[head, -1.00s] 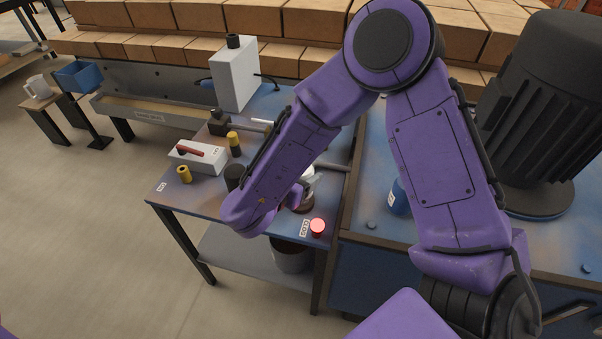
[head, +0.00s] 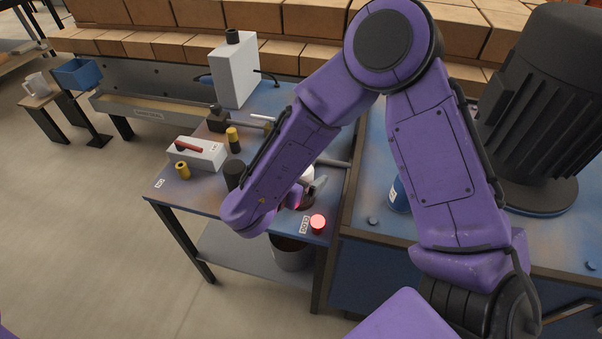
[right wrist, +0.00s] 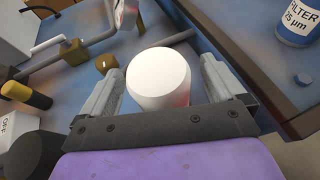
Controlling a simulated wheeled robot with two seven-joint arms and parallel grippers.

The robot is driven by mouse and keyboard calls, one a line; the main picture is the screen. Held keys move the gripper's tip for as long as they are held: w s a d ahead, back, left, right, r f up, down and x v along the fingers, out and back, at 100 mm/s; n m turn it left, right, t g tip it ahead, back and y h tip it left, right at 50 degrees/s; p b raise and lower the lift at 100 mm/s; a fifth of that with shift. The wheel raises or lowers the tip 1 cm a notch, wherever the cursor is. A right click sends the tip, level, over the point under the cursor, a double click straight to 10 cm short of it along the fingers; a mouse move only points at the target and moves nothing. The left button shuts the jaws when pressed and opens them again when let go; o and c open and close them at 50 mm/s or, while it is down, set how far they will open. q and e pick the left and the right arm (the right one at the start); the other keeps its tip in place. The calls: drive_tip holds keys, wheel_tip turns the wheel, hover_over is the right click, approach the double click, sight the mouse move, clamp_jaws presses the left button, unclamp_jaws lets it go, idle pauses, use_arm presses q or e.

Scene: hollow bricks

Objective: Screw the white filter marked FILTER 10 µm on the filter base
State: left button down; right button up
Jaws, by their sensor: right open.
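The white filter (right wrist: 160,78) stands between the two fingers of my right gripper (right wrist: 162,88) in the right wrist view. The fingers are open, with a gap showing on each side of it. No marking shows on the filter from here. In the head view, a small part of the white filter (head: 307,172) shows behind my right forearm, beside a grey finger of my right gripper (head: 312,186). The filter base is not clearly seen; a dark part shows below the filter, mostly hidden by my arm. My left gripper is out of view.
A blue filter marked FILTER 25 µm (right wrist: 299,22) stands on the blue surface to the right. A lit red button (head: 318,223) is at the table's front edge. A black cylinder (head: 234,174), a yellow-black one (head: 234,139) and a white box (head: 198,153) stand left.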

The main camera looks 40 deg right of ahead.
drive_tip(key=v, duration=1)
drive_tip(key=shift+a+r, duration=0.15)
drive_tip(key=shift+s, duration=0.15)
